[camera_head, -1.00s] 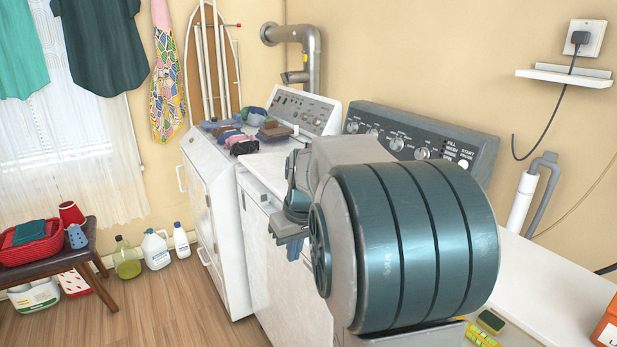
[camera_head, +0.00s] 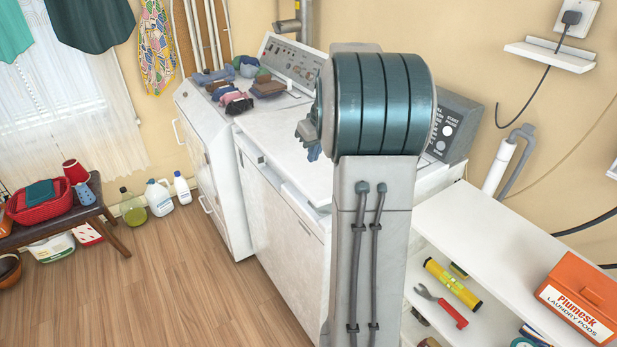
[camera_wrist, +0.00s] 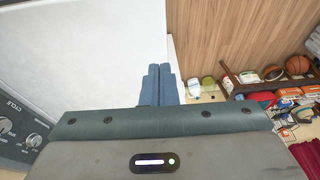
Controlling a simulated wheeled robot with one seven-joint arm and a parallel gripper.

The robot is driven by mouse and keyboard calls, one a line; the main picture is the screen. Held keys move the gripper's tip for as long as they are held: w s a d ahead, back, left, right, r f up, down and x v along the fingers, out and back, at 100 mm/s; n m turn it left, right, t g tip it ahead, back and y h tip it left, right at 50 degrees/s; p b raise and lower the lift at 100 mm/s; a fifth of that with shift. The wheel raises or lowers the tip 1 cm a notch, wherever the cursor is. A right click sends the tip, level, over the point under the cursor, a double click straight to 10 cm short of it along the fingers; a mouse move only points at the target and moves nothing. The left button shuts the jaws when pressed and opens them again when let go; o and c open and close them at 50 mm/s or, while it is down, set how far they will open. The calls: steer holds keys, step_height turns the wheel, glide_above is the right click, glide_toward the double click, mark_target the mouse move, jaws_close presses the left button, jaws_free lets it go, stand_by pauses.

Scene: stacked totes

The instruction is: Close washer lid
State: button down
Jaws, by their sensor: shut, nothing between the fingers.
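The white washer (camera_head: 285,222) stands in the middle of the head view, with its dark control panel (camera_head: 458,127) behind it. Its lid (camera_head: 290,135) looks down and nearly level over the top; a thin step shows along the front edge, and I cannot tell whether it is fully seated. My arm hides the right part of the lid. My gripper (camera_head: 312,150) is at the lid's far side, mostly hidden behind my arm. In the wrist view my gripper's blue fingers (camera_wrist: 158,85) are together and empty, by the edge of a white surface (camera_wrist: 90,50).
A white shelf (camera_head: 500,245) with an orange laundry pods box (camera_head: 580,298) is at right. Bottles (camera_head: 158,197) and a bench (camera_head: 95,215) stand at left. The wooden floor (camera_head: 150,290) in front is clear.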

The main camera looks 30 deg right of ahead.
mark_target(306, 188)
steer(key=x, duration=0.3)
steer(key=p+x, duration=0.1)
steer(key=x, duration=0.2)
steer(key=s+x, duration=0.1)
steer(key=x, duration=0.3)
steer(key=shift+s+a+f+p, duration=0.1)
steer(key=shift+f+p, duration=0.1)
steer(key=shift+p, duration=0.2)
steer(key=shift+f, duration=0.15)
